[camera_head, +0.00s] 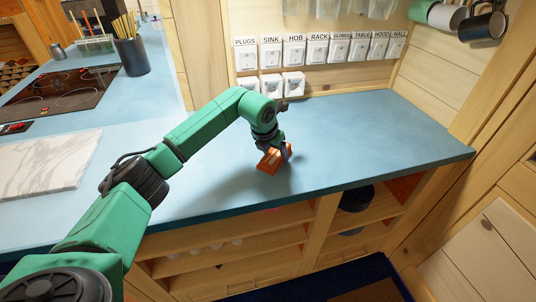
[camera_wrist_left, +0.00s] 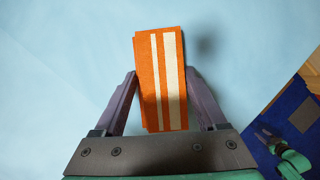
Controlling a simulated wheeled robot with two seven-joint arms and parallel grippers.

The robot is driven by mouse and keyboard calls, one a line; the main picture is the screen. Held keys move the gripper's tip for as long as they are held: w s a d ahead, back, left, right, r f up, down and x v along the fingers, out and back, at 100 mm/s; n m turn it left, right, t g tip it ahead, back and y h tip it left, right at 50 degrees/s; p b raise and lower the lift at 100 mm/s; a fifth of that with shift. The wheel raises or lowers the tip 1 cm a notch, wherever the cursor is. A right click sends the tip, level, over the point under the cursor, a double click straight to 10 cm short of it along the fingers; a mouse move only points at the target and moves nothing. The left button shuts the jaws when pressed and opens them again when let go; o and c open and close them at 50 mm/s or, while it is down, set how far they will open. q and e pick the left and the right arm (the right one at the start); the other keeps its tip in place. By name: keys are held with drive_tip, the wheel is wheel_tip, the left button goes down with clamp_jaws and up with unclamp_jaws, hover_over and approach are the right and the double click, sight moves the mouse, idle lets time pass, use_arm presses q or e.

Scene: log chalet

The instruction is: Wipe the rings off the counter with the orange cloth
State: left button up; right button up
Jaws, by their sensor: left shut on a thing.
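The orange cloth (camera_head: 270,161) is a folded block in my left gripper (camera_head: 277,150), above the blue counter (camera_head: 370,130). In the left wrist view the cloth (camera_wrist_left: 160,75) shows two cream stripes, and the fingers of my left gripper (camera_wrist_left: 163,105) are shut on its sides. A shadow lies apart from the cloth there, so it seems a little above the surface. I make out no clear rings on the counter in either view; the arm and cloth hide part of it. A green and dark part of mine, perhaps my right gripper (camera_wrist_left: 268,138), shows small in the left wrist view.
Labelled white switches (camera_head: 320,50) line the back wall. A marble board (camera_head: 45,165), a black hob (camera_head: 60,90) and a dark pencil pot (camera_head: 132,56) stand to the left. Mugs (camera_head: 482,24) hang at the upper right. The counter's right part is clear; open shelves lie below its front edge.

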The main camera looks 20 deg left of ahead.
sight(296, 154)
use_arm(q)
drive_tip(key=shift+w+d+f+b, duration=0.1)
drive_tip(key=shift+w+d+b, duration=0.05)
drive_tip(key=shift+w+d, duration=0.65)
drive_tip(key=shift+w+d+b, duration=0.15)
drive_tip(key=shift+w+d, duration=0.4)
drive_tip(key=shift+d, duration=0.45)
drive_tip(key=shift+w+d+f+b, duration=0.1)
drive_tip(key=shift+w+d+b, duration=0.05)
drive_tip(key=shift+w+d, duration=0.65)
drive_tip(key=shift+s+r, duration=0.1)
drive_tip(key=shift+s, duration=0.1)
drive_tip(key=shift+w+r+p, duration=0.15)
drive_tip(key=shift+r+p, duration=1.95)
drive_tip(key=shift+r, duration=0.9)
wheel_tip(296, 154, up, 3)
drive_tip(key=shift+r+p, duration=0.1)
drive_tip(key=shift+p, duration=0.95)
